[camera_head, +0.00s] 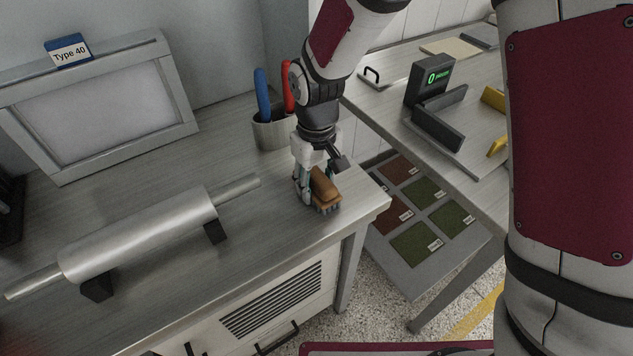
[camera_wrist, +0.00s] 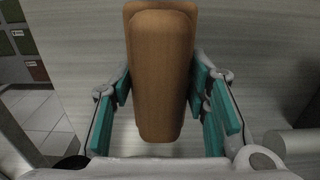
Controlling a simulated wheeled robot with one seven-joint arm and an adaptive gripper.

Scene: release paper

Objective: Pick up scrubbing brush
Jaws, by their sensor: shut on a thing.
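The scrubbing brush (camera_head: 325,188) has a brown wooden back and dark bristles facing down. It is near the right corner of the metal table in the head view. My gripper (camera_head: 313,188) is over it from above and shut on its sides. In the wrist view the brush's brown back (camera_wrist: 160,75) runs lengthwise between the teal finger pads of my gripper (camera_wrist: 162,92). The bristles are hidden there. I cannot tell whether the bristles touch the table top.
A metal cup (camera_head: 270,132) with blue- and red-handled tools stands just behind my gripper. A large metal roller (camera_head: 140,236) lies on supports to the left. The table's right edge is close to the brush. A second table (camera_head: 385,98) holds a digital display device (camera_head: 428,82).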

